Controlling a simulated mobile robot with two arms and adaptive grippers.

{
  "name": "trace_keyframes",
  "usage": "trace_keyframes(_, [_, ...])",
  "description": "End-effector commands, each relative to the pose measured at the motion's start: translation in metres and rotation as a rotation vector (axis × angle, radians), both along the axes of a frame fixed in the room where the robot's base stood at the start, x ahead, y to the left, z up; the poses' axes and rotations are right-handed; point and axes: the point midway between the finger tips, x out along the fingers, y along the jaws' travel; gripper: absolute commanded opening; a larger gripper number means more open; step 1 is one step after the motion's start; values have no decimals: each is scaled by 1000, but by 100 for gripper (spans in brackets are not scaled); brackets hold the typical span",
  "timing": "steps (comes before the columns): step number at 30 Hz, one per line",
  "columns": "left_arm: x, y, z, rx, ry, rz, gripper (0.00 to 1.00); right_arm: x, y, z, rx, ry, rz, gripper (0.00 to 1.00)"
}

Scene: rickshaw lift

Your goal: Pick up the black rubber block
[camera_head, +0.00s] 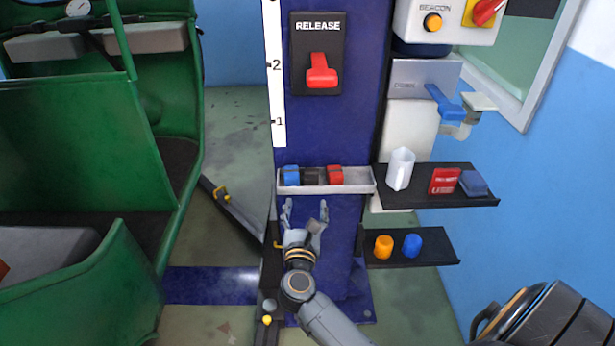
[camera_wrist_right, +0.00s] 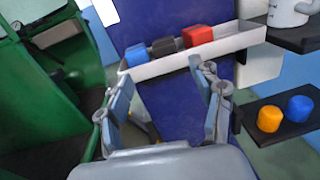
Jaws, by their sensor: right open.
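The black rubber block (camera_head: 311,177) lies in a small white tray (camera_head: 356,183) on the blue column, between a blue block (camera_head: 291,176) and a red block (camera_head: 335,175). In the right wrist view the black block (camera_wrist_right: 163,47) sits between the blue block (camera_wrist_right: 136,55) and the red block (camera_wrist_right: 197,36), close to both. My right gripper (camera_head: 305,207) is open and empty, below and in front of the tray. In the wrist view its fingers (camera_wrist_right: 160,103) are spread wide, short of the tray. My left gripper is out of view.
A dark shelf (camera_head: 437,198) to the right holds a white mug (camera_head: 399,169), a red box and a blue block. A lower shelf (camera_head: 430,255) holds an orange (camera_head: 383,247) and a blue piece (camera_head: 412,245). A green rickshaw (camera_head: 90,130) stands left.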

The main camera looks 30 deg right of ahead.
Motion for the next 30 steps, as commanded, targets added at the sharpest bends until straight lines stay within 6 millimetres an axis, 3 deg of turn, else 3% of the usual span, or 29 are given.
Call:
trace_keyframes(3, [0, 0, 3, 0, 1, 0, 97, 16, -12, 1, -4, 0, 0, 66])
trace_keyframes(11, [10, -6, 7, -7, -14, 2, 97, 30, -26, 2, -7, 1, 0, 66])
trace_keyframes(19, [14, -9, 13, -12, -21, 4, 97, 58, -51, 2, -5, 1, 1, 66])
trace_keyframes(28, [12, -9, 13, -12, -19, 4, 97, 62, -55, 1, -2, 2, 1, 66])
trace_keyframes(30, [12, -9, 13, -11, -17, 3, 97, 61, -55, 1, -2, 2, 1, 54])
